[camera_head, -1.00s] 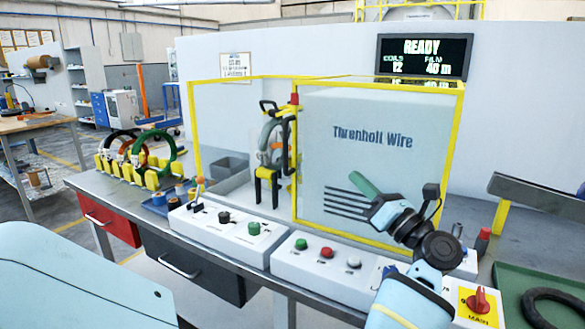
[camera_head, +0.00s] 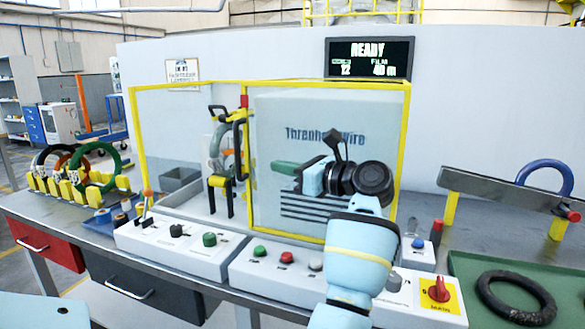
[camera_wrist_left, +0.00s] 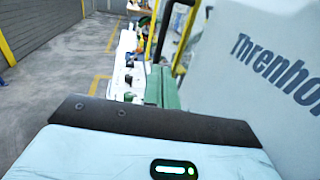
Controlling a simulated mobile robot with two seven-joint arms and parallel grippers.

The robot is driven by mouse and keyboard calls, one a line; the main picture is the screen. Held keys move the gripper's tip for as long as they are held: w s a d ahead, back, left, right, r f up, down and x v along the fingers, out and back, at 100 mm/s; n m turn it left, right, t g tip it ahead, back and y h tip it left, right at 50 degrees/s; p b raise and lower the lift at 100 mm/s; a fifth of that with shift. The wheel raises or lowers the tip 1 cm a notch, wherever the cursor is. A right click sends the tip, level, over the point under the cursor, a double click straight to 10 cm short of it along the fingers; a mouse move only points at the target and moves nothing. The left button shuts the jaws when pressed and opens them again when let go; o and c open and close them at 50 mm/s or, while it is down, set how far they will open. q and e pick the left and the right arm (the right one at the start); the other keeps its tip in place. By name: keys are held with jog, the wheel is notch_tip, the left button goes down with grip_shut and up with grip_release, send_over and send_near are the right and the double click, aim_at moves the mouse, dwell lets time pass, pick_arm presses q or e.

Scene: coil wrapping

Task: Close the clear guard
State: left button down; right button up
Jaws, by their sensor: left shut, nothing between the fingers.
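The clear guard (camera_head: 330,238) is a yellow-framed see-through panel on the front of the machine's yellow-framed enclosure. It stands over the right half, in front of the grey "Threnholt Wire" housing. A black upright handle (camera_head: 240,150) shows by the guard's left edge. My left gripper (camera_head: 274,167), with green fingers, is shut and empty in front of the panel, pointing left and short of the handle. In the left wrist view its fingers (camera_wrist_left: 161,88) show beside the grey housing. My right gripper is not in view.
White control boxes with buttons (camera_head: 180,238) line the bench front below the guard. A red main switch (camera_head: 438,290) sits right of my arm. A green tray with a black ring (camera_head: 515,298) lies at right. Several coils (camera_head: 85,170) stand on a rack at left. A screen (camera_head: 370,58) reads READY.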

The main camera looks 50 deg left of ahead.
pick_arm(q)
jog(key=x, duration=0.9)
jog(key=shift+p, duration=0.45)
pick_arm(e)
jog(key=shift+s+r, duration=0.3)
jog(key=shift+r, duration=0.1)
pick_arm(q)
jog(key=shift+s+a+f, duration=0.1)
jog(key=shift+a, duration=0.1)
